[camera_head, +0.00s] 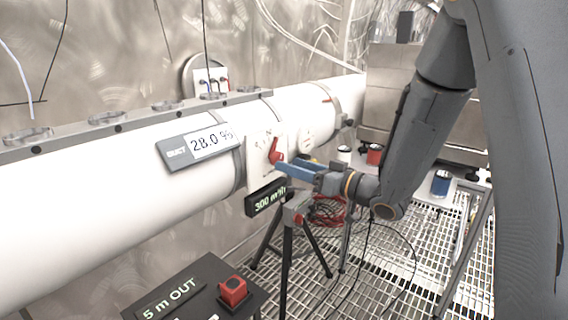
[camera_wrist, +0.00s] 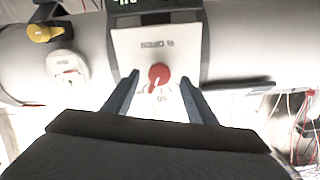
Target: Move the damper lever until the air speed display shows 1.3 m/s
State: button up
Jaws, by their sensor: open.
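The damper lever (camera_head: 276,151) is a small red handle on a white dial plate (camera_head: 257,150) fixed to the white duct. In the wrist view the red lever (camera_wrist: 159,76) sits in the middle of the plate, which is marked "% OPEN" upside down. My gripper (camera_head: 281,167) is at the plate, with its blue fingers close to the lever. In the wrist view my gripper (camera_wrist: 159,82) is open, one finger on each side of the lever, with gaps between. A duct display (camera_head: 200,145) reads about 28.0, its unit unclear. A dark display (camera_head: 266,198) reads 300, apparently m³/h. No m/s reading is legible.
The white duct (camera_head: 110,170) runs along the wall. A tripod (camera_head: 287,250) stands below my gripper. A black box (camera_head: 190,290) with a "5 m OUT" label and red button (camera_head: 233,291) is at the front. Red cable (camera_head: 328,211) hangs behind the tripod.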

jog(key=shift+x, duration=2)
jog(key=c, duration=1.1)
jog(key=shift+o, duration=0.2)
jog(key=shift+n, duration=0.8)
jog(key=o, duration=1.1)
jog(key=shift+c, duration=0.2)
jog(key=b+v, duration=0.1)
jog(key=v, duration=0.7)
